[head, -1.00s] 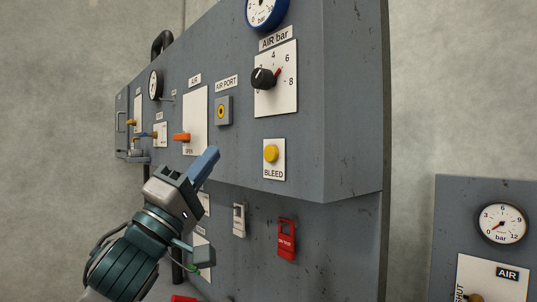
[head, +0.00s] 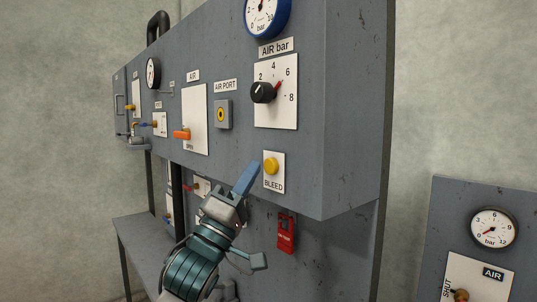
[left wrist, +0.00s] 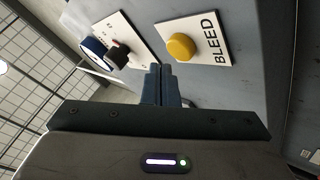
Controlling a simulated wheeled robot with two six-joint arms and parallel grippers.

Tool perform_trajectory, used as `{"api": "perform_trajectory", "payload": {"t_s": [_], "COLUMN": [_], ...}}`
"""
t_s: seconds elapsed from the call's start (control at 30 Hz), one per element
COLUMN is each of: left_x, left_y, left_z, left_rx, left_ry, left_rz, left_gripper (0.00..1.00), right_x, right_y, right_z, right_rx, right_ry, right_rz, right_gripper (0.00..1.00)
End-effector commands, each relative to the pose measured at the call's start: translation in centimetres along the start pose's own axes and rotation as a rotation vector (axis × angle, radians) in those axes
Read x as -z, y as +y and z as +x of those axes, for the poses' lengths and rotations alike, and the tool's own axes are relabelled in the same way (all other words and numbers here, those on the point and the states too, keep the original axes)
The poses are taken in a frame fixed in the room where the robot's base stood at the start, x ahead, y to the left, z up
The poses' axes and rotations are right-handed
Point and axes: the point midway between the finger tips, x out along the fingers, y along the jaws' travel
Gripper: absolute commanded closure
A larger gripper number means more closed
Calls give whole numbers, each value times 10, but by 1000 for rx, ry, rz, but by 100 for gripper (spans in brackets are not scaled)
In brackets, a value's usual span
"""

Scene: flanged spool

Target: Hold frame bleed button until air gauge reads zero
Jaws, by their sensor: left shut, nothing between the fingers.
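The yellow bleed button (head: 271,166) sits on a white plate marked BLEED, low on the grey panel. It also shows in the left wrist view (left wrist: 181,46), just beyond my fingertips. My left gripper (head: 247,176) is shut and empty, its blue fingers pointing up at the left edge of the plate, a little short of the button. In the left wrist view the closed fingers (left wrist: 161,82) appear apart from the button. The blue-rimmed air gauge (head: 266,12) is cut off by the top edge, and its needle cannot be read. My right gripper is not in view.
A black AIR bar knob (head: 263,92) with a red pointer is above the button. An orange lever (head: 182,134) and an AIR PORT (head: 222,114) are to the left. Another gauge (head: 493,228) is on a separate panel at right.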

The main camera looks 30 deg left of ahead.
Motion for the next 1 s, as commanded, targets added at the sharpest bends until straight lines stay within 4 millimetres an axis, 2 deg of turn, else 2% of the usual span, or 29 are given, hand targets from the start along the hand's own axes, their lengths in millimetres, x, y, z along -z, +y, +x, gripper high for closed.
{"api": "perform_trajectory", "payload": {"t_s": [0.53, 1.0], "left_x": [-3, -2], "left_y": [-3, -2], "left_z": [3, 3], "left_rx": [-1, -1], "left_ry": [0, 0], "left_rz": [0, 0], "left_gripper": [100, 100], "right_x": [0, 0], "right_y": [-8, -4], "right_z": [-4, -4], "right_rx": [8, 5], "right_ry": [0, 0], "right_rz": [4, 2], "right_gripper": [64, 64]}}
